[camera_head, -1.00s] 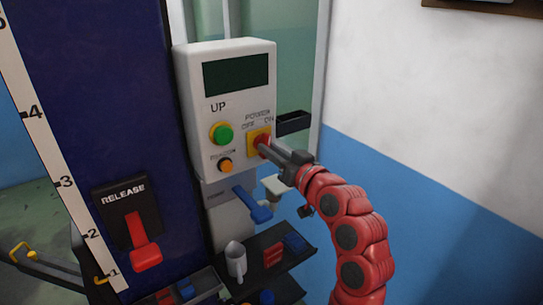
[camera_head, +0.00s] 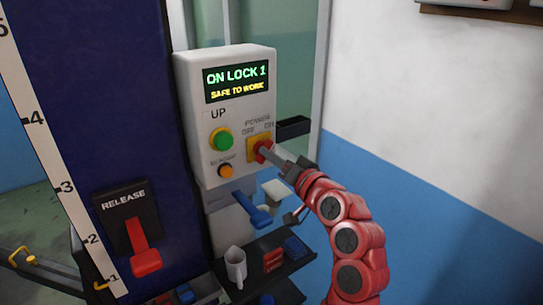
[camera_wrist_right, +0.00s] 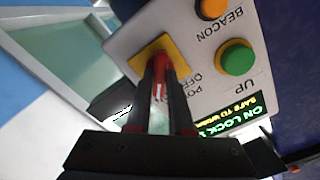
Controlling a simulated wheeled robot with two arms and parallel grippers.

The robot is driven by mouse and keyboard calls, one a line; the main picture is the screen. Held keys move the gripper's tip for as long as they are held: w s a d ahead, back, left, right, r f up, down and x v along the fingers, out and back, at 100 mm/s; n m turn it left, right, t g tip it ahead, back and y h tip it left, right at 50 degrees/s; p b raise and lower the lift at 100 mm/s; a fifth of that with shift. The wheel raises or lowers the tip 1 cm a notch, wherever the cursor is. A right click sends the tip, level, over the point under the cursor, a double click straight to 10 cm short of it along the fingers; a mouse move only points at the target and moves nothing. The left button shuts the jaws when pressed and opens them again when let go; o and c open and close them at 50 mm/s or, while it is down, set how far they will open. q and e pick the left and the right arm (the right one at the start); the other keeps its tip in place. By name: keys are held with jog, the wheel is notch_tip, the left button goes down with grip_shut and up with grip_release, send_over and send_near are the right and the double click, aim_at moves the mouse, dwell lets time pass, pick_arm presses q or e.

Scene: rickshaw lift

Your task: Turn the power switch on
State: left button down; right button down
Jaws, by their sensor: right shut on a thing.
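The red power switch on its yellow plate (camera_head: 254,144) sits at the lower right of the grey control box (camera_head: 193,100). My right gripper (camera_head: 265,150) is shut on the red switch knob (camera_wrist_right: 160,83), seen between its two fingers in the right wrist view. The display (camera_head: 236,82) is lit and reads "ON LOCK 1" and "SAFE TO WORK". The fingers hide much of the knob, and the OFF and ON marks are partly covered in the wrist view. My left gripper is not in view.
A green UP button (camera_head: 221,139) and an orange beacon button (camera_head: 225,171) are left of the switch. A blue lever (camera_head: 254,212) is below the box. A red release lever (camera_head: 143,250) is on the blue column. A dark tray (camera_head: 290,262) holds small parts.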

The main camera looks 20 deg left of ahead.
jog(key=shift+f, duration=0.15)
jog(key=c, duration=0.8)
grip_release()
jog(key=shift+s, duration=0.1)
jog(key=b+v, duration=0.9)
jog(key=v, duration=0.8)
jog(key=shift+b, duration=0.35)
jog(key=shift+d, duration=0.15)
